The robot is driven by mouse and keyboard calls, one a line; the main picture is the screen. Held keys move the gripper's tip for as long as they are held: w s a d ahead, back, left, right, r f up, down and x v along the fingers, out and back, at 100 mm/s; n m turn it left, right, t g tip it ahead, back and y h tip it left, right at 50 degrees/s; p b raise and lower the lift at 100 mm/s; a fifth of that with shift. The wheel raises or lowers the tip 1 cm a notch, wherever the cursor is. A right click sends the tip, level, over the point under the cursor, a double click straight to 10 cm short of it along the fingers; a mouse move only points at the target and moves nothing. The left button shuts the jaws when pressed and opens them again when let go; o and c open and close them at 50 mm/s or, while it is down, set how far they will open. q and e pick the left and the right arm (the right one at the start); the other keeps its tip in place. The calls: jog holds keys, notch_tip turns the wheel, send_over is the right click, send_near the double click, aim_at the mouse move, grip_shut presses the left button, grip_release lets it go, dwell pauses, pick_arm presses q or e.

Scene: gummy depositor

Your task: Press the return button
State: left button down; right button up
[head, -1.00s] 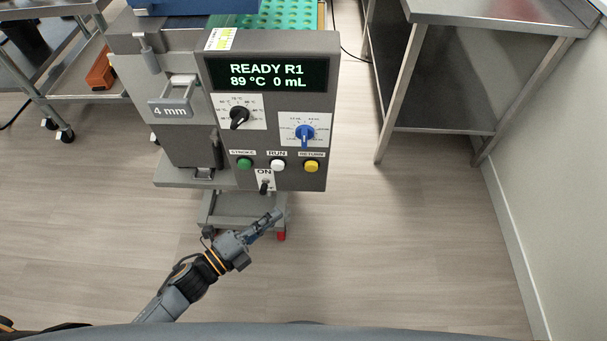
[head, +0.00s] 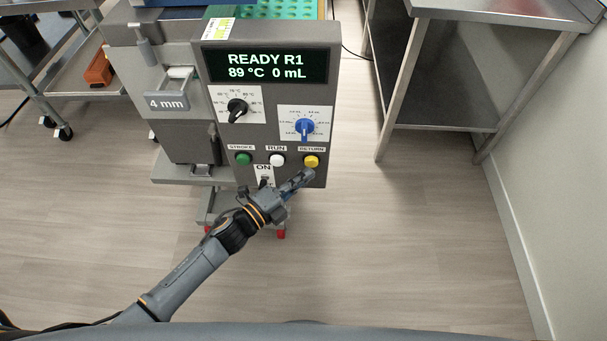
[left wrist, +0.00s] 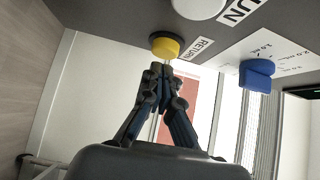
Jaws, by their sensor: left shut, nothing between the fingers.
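The yellow return button (head: 311,161) sits at the lower right of the depositor's control panel (head: 212,103), under the RETURN label. It also shows in the left wrist view (left wrist: 165,45). My left gripper (head: 307,174) is shut and empty. Its fingertips are just below the button in the head view and point at it. In the left wrist view the fingertips (left wrist: 160,68) come right up to the button's near edge; whether they touch it I cannot tell. My right gripper is not in view.
A green stroke button (head: 243,159) and a white run button (head: 277,160) stand left of the return button. A blue knob (head: 304,127) is above it, and the ON switch lies below. A steel table (head: 480,12) stands to the right. The display reads READY R1, 89 °C, 0 mL.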

aim_at(306, 162)
pick_arm(q)
jog(key=shift+w, duration=0.5)
jog(key=shift+w+b, duration=0.35)
jog(key=shift+w, duration=0.4)
jog(key=shift+w+a+r, duration=0.15)
jog(key=shift+r, duration=0.15)
jog(key=shift+a, duration=0.3)
jog(key=v, duration=0.8)
jog(key=shift+s+d+f, duration=0.3)
jog(key=shift+s+d, duration=0.05)
